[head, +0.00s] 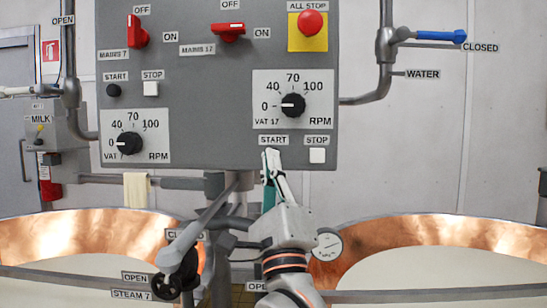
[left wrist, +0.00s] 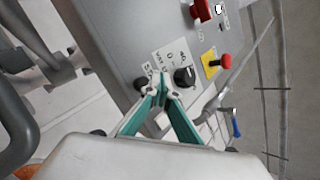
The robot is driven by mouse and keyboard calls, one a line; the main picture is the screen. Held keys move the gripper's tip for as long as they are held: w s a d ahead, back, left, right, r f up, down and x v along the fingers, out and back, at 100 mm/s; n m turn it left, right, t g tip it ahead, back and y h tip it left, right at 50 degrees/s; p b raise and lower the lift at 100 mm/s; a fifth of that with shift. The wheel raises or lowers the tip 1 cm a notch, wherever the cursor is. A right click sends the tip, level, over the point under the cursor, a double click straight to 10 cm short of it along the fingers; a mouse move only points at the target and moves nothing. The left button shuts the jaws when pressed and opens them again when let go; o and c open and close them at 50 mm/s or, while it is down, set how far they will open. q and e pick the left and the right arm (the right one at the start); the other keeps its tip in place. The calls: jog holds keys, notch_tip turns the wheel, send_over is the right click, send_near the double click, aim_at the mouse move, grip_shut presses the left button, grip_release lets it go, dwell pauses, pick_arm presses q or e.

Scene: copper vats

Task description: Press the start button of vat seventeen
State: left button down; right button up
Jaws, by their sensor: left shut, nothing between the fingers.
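The grey control panel (head: 200,85) fills the upper middle of the head view. Its vat 17 dial (head: 293,105) has a START label (head: 273,140) below it and a white STOP button (head: 317,155) to the right. My left gripper (head: 271,154) is shut and empty, its tips just under the START label. Whether the tips touch the panel I cannot tell. In the left wrist view the shut fingertips (left wrist: 160,88) overlap the panel beside the black dial knob (left wrist: 184,76). My right gripper is not in view.
The red all-stop button (head: 310,22) and red mains 17 switch (head: 229,32) sit higher on the panel. Vat 7's black start button (head: 113,90) is at left. A water pipe (head: 384,75) runs at right. Copper vats (head: 85,235) stand below on both sides.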

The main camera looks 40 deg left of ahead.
pick_arm(q)
jog(key=shift+w+a, duration=0.4)
jog(key=shift+w, duration=0.25)
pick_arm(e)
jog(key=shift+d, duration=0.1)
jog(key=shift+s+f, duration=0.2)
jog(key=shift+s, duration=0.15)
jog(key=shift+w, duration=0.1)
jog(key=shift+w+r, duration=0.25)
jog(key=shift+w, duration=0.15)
pick_arm(q)
jog(key=shift+w+a, duration=0.1)
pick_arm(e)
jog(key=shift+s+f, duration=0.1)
pick_arm(q)
jog(key=shift+w+a, duration=0.15)
jog(key=shift+w, duration=0.05)
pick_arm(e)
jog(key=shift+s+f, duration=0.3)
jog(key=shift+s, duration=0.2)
